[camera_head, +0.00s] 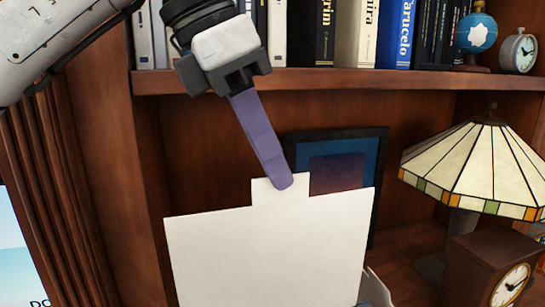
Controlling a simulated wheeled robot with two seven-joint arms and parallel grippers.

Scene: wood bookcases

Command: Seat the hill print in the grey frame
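My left gripper (282,182) comes down from the top left, its purple finger tilted down to the right. It is shut on the top tab of a white panel, which I take to be the hill print (265,258). Its blank side faces me, so no hill picture shows. The panel hangs roughly upright, slightly tilted, and its lower edge is out of view. A pale grey piece (374,290) shows behind its lower right edge. It may be part of the grey frame, but it is mostly hidden. My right gripper is not in view.
A dark-framed blue and purple picture (352,160) stands behind the panel. A stained-glass lamp (478,168) and a wooden clock (480,272) stand at right. Above, a shelf (340,80) holds books, a small globe (477,33) and a round clock (519,52). A wooden upright borders the left.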

